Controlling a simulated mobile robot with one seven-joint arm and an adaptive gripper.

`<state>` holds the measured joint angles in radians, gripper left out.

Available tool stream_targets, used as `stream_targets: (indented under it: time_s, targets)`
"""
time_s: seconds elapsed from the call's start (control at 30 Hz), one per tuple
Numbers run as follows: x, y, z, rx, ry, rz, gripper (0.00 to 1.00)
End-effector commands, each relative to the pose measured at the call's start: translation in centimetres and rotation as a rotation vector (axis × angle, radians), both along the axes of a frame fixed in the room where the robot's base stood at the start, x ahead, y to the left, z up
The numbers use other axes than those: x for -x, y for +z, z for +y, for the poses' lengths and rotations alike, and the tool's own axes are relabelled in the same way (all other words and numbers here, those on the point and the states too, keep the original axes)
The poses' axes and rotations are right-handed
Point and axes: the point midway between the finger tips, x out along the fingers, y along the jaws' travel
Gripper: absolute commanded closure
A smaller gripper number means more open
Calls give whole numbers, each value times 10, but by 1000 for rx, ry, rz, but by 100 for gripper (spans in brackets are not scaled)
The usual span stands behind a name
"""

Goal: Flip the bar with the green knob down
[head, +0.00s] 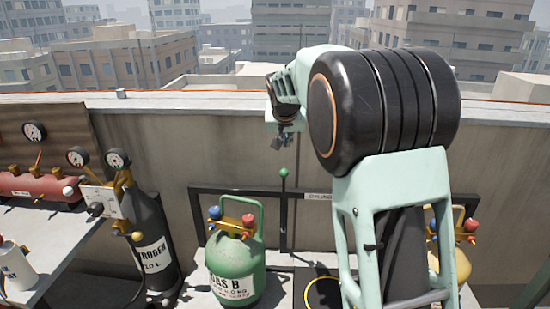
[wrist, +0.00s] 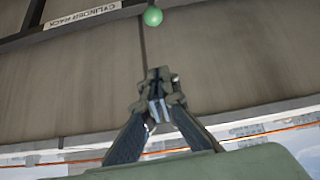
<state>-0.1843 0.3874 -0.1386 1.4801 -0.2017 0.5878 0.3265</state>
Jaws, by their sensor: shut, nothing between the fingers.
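The green knob (head: 283,172) tops a thin dark upright bar (head: 283,215) in front of the wall, at the middle of the dark rack frame. The knob also shows in the wrist view (wrist: 152,16), near the top edge; little or none of the bar shows there. My gripper (head: 281,142) is above the knob in the head view, apart from it. In the wrist view my gripper (wrist: 157,82) has its fingertips together, with nothing between them, below the knob in the picture.
The rack rail (head: 240,192) carries a "cylinder rack" label (wrist: 82,16). A green gas cylinder (head: 234,262) with a handle stands left of the bar. A dark nitrogen cylinder (head: 150,235) stands farther left. A yellow cylinder (head: 461,263) is partly behind my arm. The parapet wall (head: 225,145) stands behind.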

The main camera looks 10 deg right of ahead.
Motion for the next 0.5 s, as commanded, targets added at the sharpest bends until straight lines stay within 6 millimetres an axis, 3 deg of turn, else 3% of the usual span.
stream_targets:
  time_s: [0.5]
  targets:
    - [-6,-7,1,-21,-25,7,100]
